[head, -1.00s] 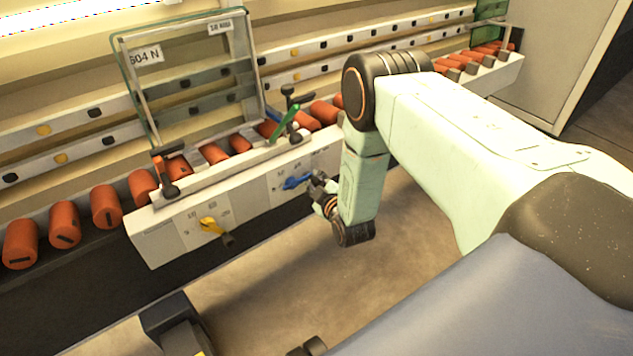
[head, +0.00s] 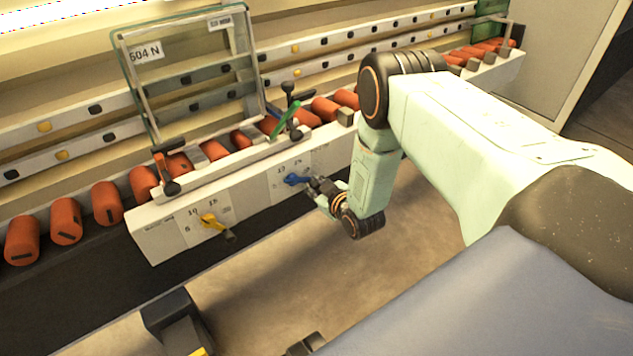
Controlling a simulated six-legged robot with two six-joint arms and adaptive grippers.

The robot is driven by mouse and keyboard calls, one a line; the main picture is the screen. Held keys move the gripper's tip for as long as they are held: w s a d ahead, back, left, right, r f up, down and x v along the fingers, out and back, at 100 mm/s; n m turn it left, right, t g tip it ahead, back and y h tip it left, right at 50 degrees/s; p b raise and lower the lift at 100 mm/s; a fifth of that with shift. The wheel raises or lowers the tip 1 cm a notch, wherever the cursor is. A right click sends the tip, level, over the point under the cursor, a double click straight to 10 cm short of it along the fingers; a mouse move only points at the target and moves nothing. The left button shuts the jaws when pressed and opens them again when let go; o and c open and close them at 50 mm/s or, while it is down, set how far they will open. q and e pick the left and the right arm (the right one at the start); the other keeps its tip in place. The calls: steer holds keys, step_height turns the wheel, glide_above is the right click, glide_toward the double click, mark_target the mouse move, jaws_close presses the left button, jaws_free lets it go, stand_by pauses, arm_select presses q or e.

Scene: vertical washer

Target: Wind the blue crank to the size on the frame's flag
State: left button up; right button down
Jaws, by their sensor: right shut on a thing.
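The blue crank (head: 296,180) sits on the front face of the white control box (head: 160,238), on a dial plate with small printed numbers. My right gripper (head: 316,185) comes in from the right and is shut on the crank's outer end, partly hiding it. The frame (head: 254,62) stands above the rollers and holds a glass pane. My left gripper does not show.
A yellow crank (head: 210,221) sits left of the blue one, on a dial marked with numbers. A green lever (head: 286,120) and dark clamp knobs stand above the box. Orange rollers (head: 66,221) line the conveyor.

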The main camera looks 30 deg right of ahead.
steer(key=shift+a+f+m+y+b, duration=0.25)
steer(key=shift+f+m+y, duration=0.15)
steer(key=shift+m, duration=0.2)
steer(key=shift+a+f+m+y+b, duration=0.15)
steer(key=shift+f+m+y+b, duration=0.1)
steer(key=shift+m+y, duration=0.3)
steer(key=shift+a+f+m+y+b, duration=0.4)
steer(key=shift+a+m+y+b, duration=0.2)
steer(key=shift+m, duration=0.45)
steer(key=c, duration=1.1)
jaws_free()
steer(key=shift+c, duration=0.2)
steer(key=shift+s, duration=0.1)
steer(key=v, duration=1.2)
steer(key=shift+r, duration=0.15)
